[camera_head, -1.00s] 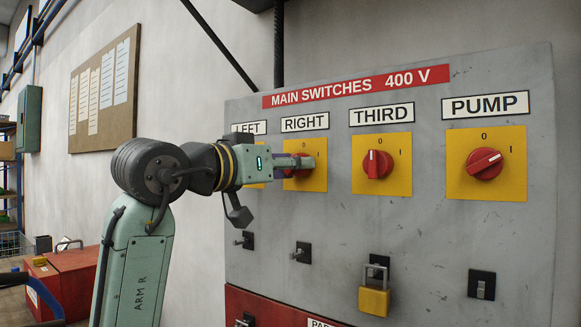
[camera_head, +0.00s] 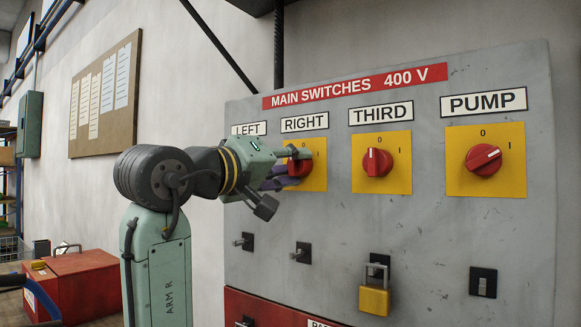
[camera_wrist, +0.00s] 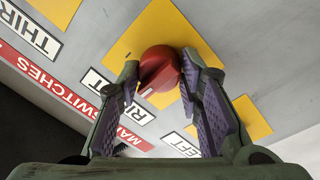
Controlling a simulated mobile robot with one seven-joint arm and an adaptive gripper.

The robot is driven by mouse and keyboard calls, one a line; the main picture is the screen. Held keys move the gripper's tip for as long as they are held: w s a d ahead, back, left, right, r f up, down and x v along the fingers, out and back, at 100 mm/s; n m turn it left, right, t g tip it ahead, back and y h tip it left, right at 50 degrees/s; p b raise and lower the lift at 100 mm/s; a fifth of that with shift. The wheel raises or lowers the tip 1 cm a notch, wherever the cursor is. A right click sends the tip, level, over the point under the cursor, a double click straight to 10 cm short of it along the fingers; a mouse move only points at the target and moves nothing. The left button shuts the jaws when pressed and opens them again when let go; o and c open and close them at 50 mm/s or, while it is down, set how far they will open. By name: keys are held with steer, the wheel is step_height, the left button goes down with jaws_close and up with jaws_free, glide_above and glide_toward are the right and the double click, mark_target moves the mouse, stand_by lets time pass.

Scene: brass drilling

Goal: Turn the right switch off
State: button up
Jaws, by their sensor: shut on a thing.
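The right switch is a red knob (camera_head: 300,168) on a yellow plate (camera_head: 318,178) under the RIGHT label (camera_head: 304,122). My gripper (camera_head: 297,163) is at this knob, tilted, and its fingers partly cover it in the head view. In the wrist view my gripper (camera_wrist: 159,82) has its two purple-padded fingers on either side of the red knob (camera_wrist: 160,68), shut on it. A white mark on the knob points roughly toward the RIGHT label in the wrist view.
The third switch (camera_head: 378,162) and the pump switch (camera_head: 484,160) sit to the right on the same grey panel (camera_head: 430,240). The left switch is mostly hidden behind my gripper. A yellow padlock (camera_head: 374,301) hangs below. A red box (camera_head: 85,280) stands at the lower left.

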stand_by(0.5)
steer(key=o, duration=1.2)
steer(key=v, duration=1.2)
